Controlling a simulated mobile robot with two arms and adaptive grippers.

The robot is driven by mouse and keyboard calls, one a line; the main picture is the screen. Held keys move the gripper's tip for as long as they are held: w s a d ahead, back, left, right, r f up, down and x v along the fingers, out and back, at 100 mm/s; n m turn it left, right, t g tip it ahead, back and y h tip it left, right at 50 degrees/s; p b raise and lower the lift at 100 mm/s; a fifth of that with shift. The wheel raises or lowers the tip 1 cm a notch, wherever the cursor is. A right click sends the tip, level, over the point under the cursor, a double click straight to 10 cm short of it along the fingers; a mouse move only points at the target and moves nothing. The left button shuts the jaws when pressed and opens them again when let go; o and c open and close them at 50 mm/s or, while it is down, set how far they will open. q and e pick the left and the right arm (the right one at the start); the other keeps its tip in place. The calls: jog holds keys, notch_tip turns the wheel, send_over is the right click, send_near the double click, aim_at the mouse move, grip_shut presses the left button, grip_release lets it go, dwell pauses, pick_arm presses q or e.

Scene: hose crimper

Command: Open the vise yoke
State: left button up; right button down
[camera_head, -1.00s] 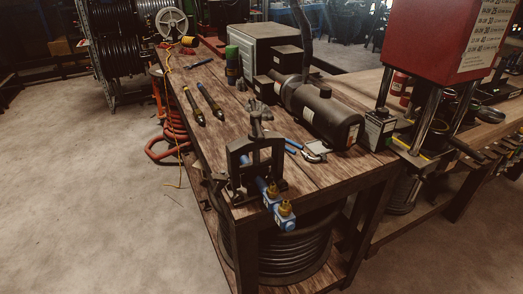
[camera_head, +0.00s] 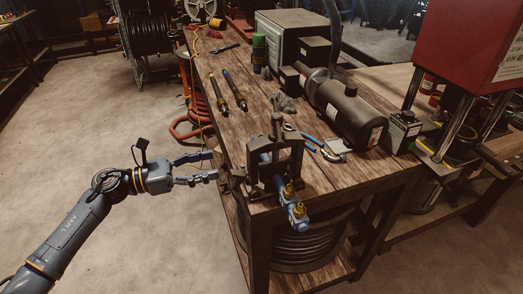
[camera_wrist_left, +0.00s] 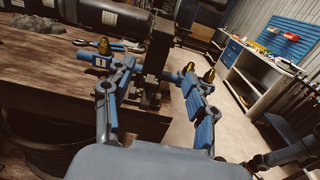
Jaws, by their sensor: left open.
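The vise yoke (camera_head: 297,160) is a dark upright frame with a screw and handle (camera_head: 277,122) on top. It stands at the near-left corner of the workbench. A blue pipe piece with brass fittings (camera_head: 297,210) passes through the vise and sticks out toward the front. My left gripper (camera_head: 214,166) is open and empty, left of the vise and apart from it, with its fingers pointing at it. In the left wrist view, the dark vise upright (camera_wrist_left: 158,48) shows beyond and between the open fingers (camera_wrist_left: 156,75). My right gripper is not seen.
The wooden workbench (camera_head: 230,130) holds two dark rods, a motor-like cylinder (camera_head: 345,108) and small tools behind the vise. A red-topped press (camera_head: 450,50) stands at the right. A coiled hose (camera_head: 300,245) lies under the bench. The floor at left is open.

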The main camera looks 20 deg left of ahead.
aim_at(248, 155)
pick_arm(q)
jog(key=p+x, duration=0.4)
jog(key=x, duration=0.7)
jog(key=shift+w+r+p, duration=0.1)
jog(key=shift+r+p, duration=0.1)
jog(key=shift+p, duration=0.1)
jog(key=shift+w+d+f, duration=0.15)
jog(key=shift+w+d, duration=0.1)
jog(key=shift+d, duration=0.1)
grip_shut()
